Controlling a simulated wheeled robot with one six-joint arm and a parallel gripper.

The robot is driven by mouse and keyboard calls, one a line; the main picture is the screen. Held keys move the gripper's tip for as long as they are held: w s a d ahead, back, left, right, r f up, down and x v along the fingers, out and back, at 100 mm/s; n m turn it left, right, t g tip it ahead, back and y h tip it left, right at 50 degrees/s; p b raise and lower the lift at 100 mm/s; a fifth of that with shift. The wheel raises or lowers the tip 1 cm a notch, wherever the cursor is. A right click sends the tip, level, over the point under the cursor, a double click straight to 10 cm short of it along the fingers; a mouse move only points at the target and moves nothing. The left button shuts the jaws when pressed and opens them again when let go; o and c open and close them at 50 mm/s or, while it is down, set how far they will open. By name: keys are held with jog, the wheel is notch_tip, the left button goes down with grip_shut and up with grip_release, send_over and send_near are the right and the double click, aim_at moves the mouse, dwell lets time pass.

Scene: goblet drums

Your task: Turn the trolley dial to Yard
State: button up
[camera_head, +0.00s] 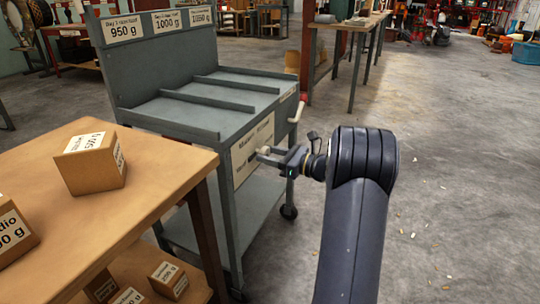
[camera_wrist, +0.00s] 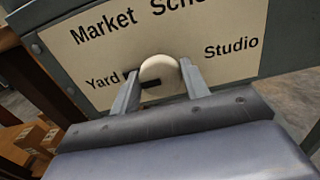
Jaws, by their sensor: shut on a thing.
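The grey trolley (camera_head: 190,60) has a cream dial plate (camera_head: 240,172) on its end panel, also in the wrist view (camera_wrist: 225,25). The plate reads Market, a partly cut-off "Scho…", Studio and Yard. The round cream dial (camera_wrist: 160,70) sits in the plate's lower middle. A black mark on it points left, toward the Yard label (camera_wrist: 102,80). My gripper (camera_head: 273,156) reaches the dial from the right in the head view. In the wrist view its two fingers (camera_wrist: 162,88) are shut on the dial, one on each side, partly hiding its lower edges.
A wooden table (camera_head: 150,165) stands close on the left, with labelled boxes (camera_head: 92,165) on top and more on its lower shelf (camera_head: 195,285). A trolley handle (camera_head: 296,113) sticks out beyond my gripper. Open concrete floor (camera_head: 450,190) lies to the right.

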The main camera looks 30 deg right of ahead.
dwell(0.4)
jog(key=o, duration=0.9)
jog(key=shift+o, duration=0.2)
jog(key=p+v, duration=0.2)
jog(key=v, duration=0.9)
jog(key=shift+p, duration=0.4)
jog(key=shift+w, duration=0.1)
jog(key=b+x, duration=0.3)
jog(key=x, duration=0.8)
